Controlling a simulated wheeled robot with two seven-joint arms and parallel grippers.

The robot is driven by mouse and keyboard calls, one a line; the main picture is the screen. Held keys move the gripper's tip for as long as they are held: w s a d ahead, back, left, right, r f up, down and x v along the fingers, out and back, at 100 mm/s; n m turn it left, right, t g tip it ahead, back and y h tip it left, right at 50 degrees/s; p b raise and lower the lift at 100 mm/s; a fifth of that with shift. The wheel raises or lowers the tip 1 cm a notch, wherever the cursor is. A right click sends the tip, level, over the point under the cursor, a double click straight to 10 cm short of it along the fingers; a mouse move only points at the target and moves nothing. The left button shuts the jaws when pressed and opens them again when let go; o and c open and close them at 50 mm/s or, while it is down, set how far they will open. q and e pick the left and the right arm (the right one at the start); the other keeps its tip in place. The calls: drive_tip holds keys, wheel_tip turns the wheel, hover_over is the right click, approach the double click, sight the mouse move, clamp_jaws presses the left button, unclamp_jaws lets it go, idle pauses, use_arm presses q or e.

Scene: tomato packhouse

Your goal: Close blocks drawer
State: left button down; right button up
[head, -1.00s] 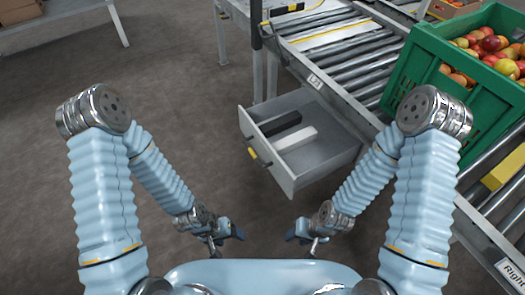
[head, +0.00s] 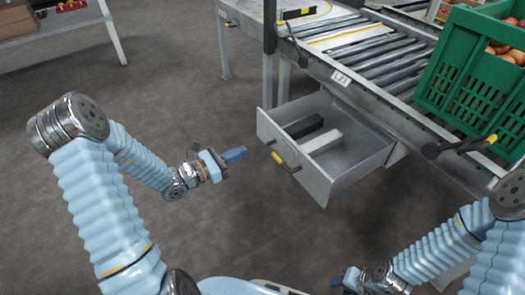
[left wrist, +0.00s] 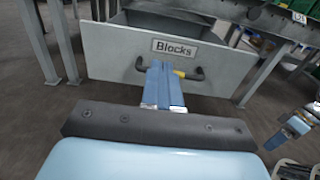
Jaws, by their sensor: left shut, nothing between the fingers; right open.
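The blocks drawer (head: 314,184) is grey and stands pulled open under the roller conveyor in the head view. A black block (head: 303,126) and a white block (head: 322,141) lie inside it. Its front carries a black and yellow handle (head: 279,158); in the left wrist view the front (left wrist: 115,60) reads "Blocks". My left gripper (head: 242,154) is shut and empty, pointing at the drawer front just left of the handle. In the left wrist view its fingers overlap the handle (left wrist: 190,73); I cannot tell whether they touch. My right gripper (head: 338,281) is open, low at the bottom edge.
The conveyor (head: 375,50) runs above the drawer, with table legs beside it. A green crate (head: 470,90) of fruit stands on it at the right. Another dark handle (head: 460,147) sticks out below the crate. The floor (head: 195,85) left of the drawer is clear.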

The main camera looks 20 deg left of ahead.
sight(283, 134)
use_arm(q)
drive_tip(key=b+x, duration=0.1)
drive_tip(key=x, duration=1.2)
drive_tip(key=shift+d, duration=0.1)
drive_tip(key=shift+s, duration=0.1)
use_arm(e)
drive_tip(key=shift+a+f, duration=0.1)
drive_tip(key=shift+f, duration=0.5)
